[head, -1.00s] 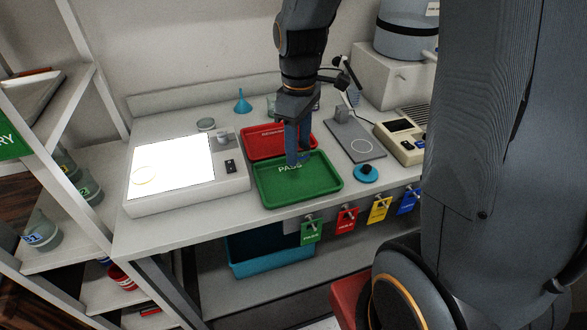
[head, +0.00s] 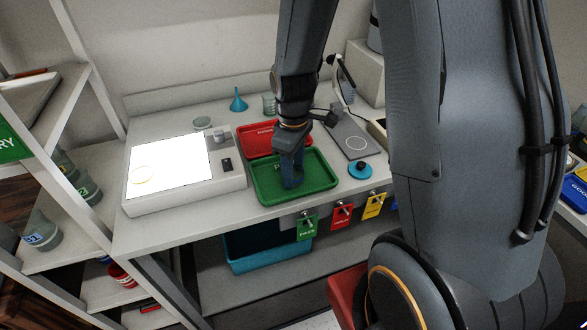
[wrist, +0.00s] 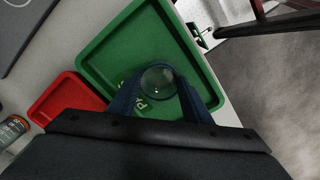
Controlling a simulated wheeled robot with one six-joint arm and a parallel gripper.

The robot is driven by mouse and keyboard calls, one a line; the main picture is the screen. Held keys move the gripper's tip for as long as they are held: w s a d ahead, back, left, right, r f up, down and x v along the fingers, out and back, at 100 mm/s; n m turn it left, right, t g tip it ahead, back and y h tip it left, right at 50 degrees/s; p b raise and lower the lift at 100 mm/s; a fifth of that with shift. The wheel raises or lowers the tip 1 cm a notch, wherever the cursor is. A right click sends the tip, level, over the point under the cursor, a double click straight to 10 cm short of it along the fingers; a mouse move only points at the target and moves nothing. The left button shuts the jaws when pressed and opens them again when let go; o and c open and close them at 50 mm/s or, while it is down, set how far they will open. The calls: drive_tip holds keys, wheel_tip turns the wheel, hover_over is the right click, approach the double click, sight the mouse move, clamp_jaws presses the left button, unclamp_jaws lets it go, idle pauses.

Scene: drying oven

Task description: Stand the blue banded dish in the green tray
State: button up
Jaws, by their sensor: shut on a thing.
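My gripper (head: 291,182) points down over the green tray (head: 325,184) in the head view. In the wrist view its two blue fingers (wrist: 158,98) are shut on a clear round dish (wrist: 158,77). The dish is over the "PASS" lettering of the green tray (wrist: 115,42). I cannot make out a blue band on it, nor tell whether it touches the tray floor. The dish is hidden behind the fingers in the head view.
A red tray (head: 255,143) sits behind the green one. A blue round object (head: 360,170) lies to the right. A shelf rack (head: 85,75) stands at far left.

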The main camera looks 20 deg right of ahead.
sight(294, 172)
drive_tip(key=shift+f, duration=0.2)
drive_tip(key=o, duration=1)
drive_tip(key=shift+o, duration=0.2)
drive_tip(key=shift+r, duration=0.15)
wheel_tip(294, 172, up, 12)
drive_tip(key=b, duration=0.2)
drive_tip(key=s+f+m+t, duration=0.1)
drive_tip(key=s+f+m, duration=0.3)
drive_tip(key=s+m, duration=0.5)
drive_tip(key=shift+f, duration=0.35)
